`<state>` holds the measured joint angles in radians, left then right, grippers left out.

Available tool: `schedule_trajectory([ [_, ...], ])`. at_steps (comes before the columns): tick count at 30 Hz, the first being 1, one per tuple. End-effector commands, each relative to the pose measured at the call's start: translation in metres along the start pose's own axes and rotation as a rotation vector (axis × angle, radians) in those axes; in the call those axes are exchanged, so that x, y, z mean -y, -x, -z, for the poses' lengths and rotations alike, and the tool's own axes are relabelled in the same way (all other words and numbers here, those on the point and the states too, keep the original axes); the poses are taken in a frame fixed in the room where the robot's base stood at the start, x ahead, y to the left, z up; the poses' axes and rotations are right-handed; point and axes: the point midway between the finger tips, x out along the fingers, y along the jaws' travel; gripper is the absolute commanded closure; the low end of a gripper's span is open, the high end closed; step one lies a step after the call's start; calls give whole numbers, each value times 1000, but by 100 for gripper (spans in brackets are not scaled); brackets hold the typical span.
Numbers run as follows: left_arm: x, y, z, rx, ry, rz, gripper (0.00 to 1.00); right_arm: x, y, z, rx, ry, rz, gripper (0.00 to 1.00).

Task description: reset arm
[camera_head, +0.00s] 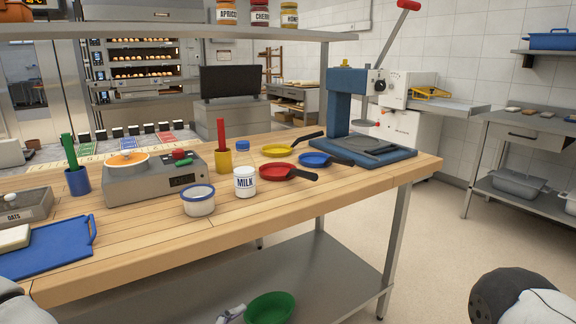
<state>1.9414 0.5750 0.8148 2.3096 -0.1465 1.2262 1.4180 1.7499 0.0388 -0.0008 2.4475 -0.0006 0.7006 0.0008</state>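Neither of my grippers shows. A dark and white part of my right arm fills the lower right corner, and a grey part at the lower left edge appears to be my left arm. The wooden-topped table (245,228) stands in front of me.
A blue press (345,105) stands at the table's right end. A blue board (50,250) lies at the left. Blue (78,181) and yellow (222,161) cups hold upright tools. A green bowl (269,308) sits on the lower shelf. Floor at right is clear.

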Motion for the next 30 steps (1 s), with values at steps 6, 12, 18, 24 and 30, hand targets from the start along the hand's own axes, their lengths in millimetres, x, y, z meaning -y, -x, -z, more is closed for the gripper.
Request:
schedule_trajectory([
  [6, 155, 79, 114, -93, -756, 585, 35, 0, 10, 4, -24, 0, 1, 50],
  [12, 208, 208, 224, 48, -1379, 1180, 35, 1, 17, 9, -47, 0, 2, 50],
  [18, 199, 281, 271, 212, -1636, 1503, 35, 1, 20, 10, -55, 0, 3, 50],
  [24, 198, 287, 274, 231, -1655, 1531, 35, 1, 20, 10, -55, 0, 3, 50],
  [30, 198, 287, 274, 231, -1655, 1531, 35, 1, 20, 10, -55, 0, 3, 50],
])
